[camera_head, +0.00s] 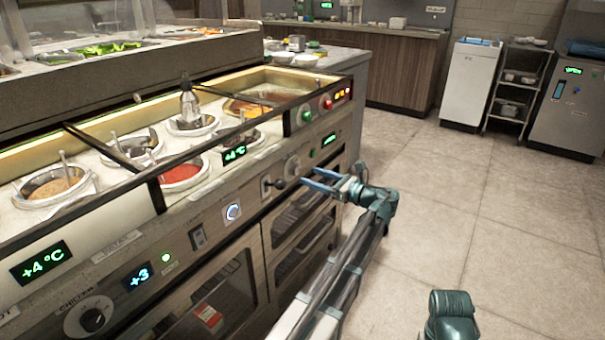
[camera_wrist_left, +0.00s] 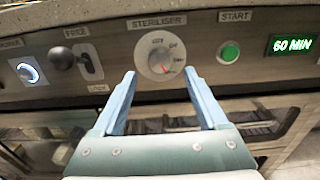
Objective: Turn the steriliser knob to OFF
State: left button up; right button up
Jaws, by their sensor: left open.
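The steriliser knob (camera_wrist_left: 160,55) is a round pale dial with dark marks and a small red mark near its lower edge. It sits on the front panel under the label STERILISER. In the head view the knob (camera_head: 293,166) is small, and its setting cannot be read. My left gripper (camera_head: 308,176) is open and empty in front of the panel, its blue fingers pointing at the knob. In the left wrist view the fingertips (camera_wrist_left: 160,71) lie either side of the knob's lower part, seemingly short of it. My right gripper is not in view.
A green START button (camera_wrist_left: 230,51) and a 60 MIN display (camera_wrist_left: 292,45) are right of the knob. A black-balled FREE/LOCK lever (camera_wrist_left: 62,58) and a lit blue button (camera_wrist_left: 27,72) are left. Sauce wells (camera_head: 183,172) lie above. The floor (camera_head: 460,200) at right is clear.

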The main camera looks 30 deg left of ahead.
aim_at(298, 171)
pick_arm(q)
jog(key=shift+w+a, duration=0.2)
jog(key=shift+a, duration=2.1)
grip_shut()
